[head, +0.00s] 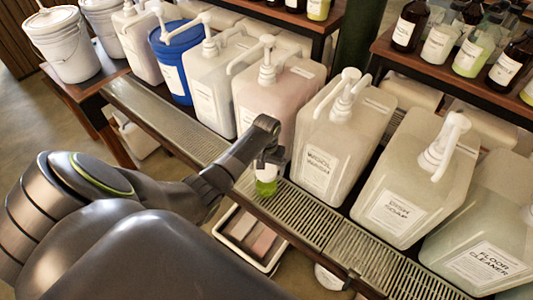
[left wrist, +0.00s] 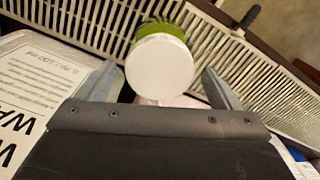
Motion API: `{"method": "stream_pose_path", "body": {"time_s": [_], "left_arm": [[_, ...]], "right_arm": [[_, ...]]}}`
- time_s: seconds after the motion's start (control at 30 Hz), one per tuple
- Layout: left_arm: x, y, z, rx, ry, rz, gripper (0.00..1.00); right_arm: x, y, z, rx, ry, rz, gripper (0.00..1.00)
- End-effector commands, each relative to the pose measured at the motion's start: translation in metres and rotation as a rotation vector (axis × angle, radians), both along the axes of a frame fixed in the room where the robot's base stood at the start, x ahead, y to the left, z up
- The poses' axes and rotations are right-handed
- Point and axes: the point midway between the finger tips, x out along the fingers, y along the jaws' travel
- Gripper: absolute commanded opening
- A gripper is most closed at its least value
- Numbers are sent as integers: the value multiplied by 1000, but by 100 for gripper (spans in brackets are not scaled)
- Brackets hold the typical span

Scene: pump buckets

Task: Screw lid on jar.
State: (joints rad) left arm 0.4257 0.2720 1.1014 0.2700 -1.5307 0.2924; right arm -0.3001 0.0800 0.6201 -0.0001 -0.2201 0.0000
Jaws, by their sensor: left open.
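A small jar with green contents (head: 266,187) stands on the slatted metal drip tray (head: 310,215) in the head view. In the left wrist view the green jar side (left wrist: 160,30) shows behind a round white lid (left wrist: 158,70). The lid sits over the jar's top; whether it is threaded down I cannot tell. My left gripper (head: 268,157) is right above the jar. In the left wrist view its open fingers (left wrist: 160,88) are on either side of the lid, with gaps between. My right gripper is not in view.
Large pump containers (head: 335,140) line the back of the tray, close to my left gripper. A blue bucket (head: 172,68) and white buckets (head: 68,50) stand at the far left. Bottles (head: 470,50) fill the upper right shelf. A white bin (head: 240,243) is below the tray.

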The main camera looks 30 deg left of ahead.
Motion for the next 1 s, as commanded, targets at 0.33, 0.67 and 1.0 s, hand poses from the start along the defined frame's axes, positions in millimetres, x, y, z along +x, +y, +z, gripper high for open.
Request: {"method": "stream_pose_path", "body": {"time_s": [0.33, 0.67, 1.0], "left_arm": [[0, 0, 0, 0, 0, 397, 87], [0, 0, 1, 1, 0, 773, 87], [0, 0, 1, 1, 0, 1087, 87]], "right_arm": [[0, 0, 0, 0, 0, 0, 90], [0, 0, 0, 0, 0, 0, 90], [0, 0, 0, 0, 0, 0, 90]]}}
